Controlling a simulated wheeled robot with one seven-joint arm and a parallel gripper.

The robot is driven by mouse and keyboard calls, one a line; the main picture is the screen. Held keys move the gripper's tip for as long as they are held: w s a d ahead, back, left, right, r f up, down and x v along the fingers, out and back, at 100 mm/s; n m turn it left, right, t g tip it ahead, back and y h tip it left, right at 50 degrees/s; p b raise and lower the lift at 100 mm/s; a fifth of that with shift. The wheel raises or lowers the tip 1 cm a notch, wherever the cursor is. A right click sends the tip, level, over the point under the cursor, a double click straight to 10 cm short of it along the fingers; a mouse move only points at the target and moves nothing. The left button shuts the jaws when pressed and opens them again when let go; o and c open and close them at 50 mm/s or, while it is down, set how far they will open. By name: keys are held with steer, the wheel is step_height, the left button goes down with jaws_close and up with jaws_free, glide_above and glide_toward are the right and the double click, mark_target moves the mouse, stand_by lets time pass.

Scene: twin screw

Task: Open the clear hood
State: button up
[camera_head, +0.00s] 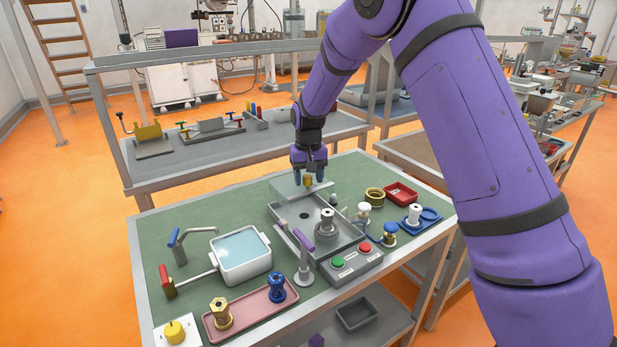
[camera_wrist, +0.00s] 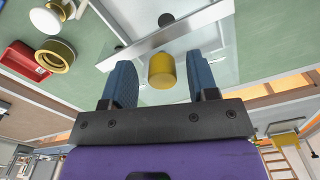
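The clear hood (camera_head: 287,188) is a see-through panel at the back end of the grey tray-like station (camera_head: 282,215), whose inside is uncovered in the head view. In the wrist view the hood shows as a clear sheet with a pale metal edge strip (camera_wrist: 196,23). A yellow knob (camera_wrist: 162,71) sits on it; the knob also shows in the head view (camera_head: 308,182). My gripper (camera_head: 310,178) is over the hood with its blue fingers on either side of the knob. In the wrist view gaps show between the knob and both fingers, so it is open.
A lever with a purple handle (camera_head: 303,239) stands at the station's front left. A green and red button box (camera_head: 357,260) is in front. A white basin (camera_head: 241,256) and pink tray (camera_head: 250,308) are left. A red bin (camera_head: 400,194) and brass ring (camera_head: 375,196) are right.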

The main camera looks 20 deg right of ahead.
step_height(320, 180, up, 11)
stand_by(0.6)
steer(key=shift+f, duration=0.1)
steer(key=s+d+r+t, duration=0.1)
steer(key=s+d+r, duration=0.3)
steer(key=s+r, duration=0.5)
steer(key=s+d+r+t, duration=0.2)
steer(key=s+d+r, duration=0.3)
steer(key=s, duration=0.6)
steer(key=s+d+t, duration=0.2)
steer(key=s, duration=1.9)
steer(key=shift+s+f, duration=0.2)
steer(key=shift+s, duration=0.1)
